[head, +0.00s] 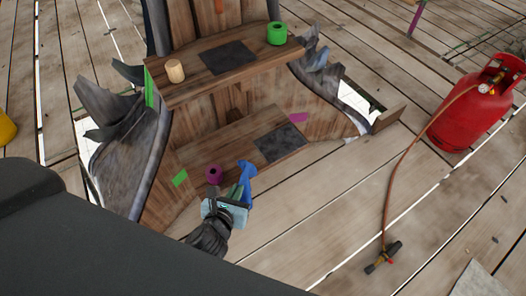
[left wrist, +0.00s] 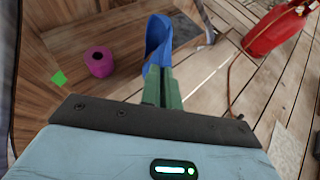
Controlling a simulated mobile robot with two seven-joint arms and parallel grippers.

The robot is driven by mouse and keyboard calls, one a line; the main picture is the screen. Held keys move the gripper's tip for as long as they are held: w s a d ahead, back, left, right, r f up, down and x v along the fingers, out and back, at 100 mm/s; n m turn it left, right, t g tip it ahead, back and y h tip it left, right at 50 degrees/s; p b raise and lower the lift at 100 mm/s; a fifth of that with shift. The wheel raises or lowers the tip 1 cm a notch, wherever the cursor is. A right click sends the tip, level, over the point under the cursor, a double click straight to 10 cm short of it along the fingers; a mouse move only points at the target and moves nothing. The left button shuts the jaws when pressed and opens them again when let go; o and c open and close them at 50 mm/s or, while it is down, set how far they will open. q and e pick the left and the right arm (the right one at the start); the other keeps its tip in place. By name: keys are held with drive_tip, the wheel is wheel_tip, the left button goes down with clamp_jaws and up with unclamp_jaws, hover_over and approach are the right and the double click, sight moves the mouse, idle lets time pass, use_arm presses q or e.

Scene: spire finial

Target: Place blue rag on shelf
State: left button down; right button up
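The blue rag (head: 246,180) is pinched in my left gripper (head: 242,190), just in front of the lower shelf (head: 222,142). In the left wrist view the rag (left wrist: 158,40) stands up from the closed green fingers (left wrist: 161,84). A dark square mat (head: 280,143) lies on the right part of the lower shelf. A magenta roll (head: 214,174) sits on that shelf's front left, beside the gripper; it also shows in the left wrist view (left wrist: 99,62). The upper shelf (head: 195,88) holds another dark mat (head: 229,57). My right gripper is not in view.
A wooden cylinder (head: 175,71) and a green roll (head: 277,33) stand on the upper shelf. Jagged grey pieces (head: 128,135) flank the shelves. A red gas cylinder (head: 468,115) with a hose and torch (head: 383,257) is at the right. Open plank floor lies in front.

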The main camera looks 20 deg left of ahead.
use_arm(q)
drive_tip(key=shift+w, duration=0.1)
drive_tip(key=w+a+f+b, duration=0.1)
drive_tip(key=w+a+f, duration=0.1)
drive_tip(key=w, duration=0.5)
drive_tip(key=w+a+f+b, duration=0.1)
drive_tip(key=w+a+f, duration=0.2)
drive_tip(key=w, duration=0.4)
drive_tip(key=shift+w+a+b, duration=0.3)
drive_tip(key=shift+a, duration=0.35)
drive_tip(key=c, duration=0.9)
unclamp_jaws()
drive_tip(key=shift+s, duration=0.1)
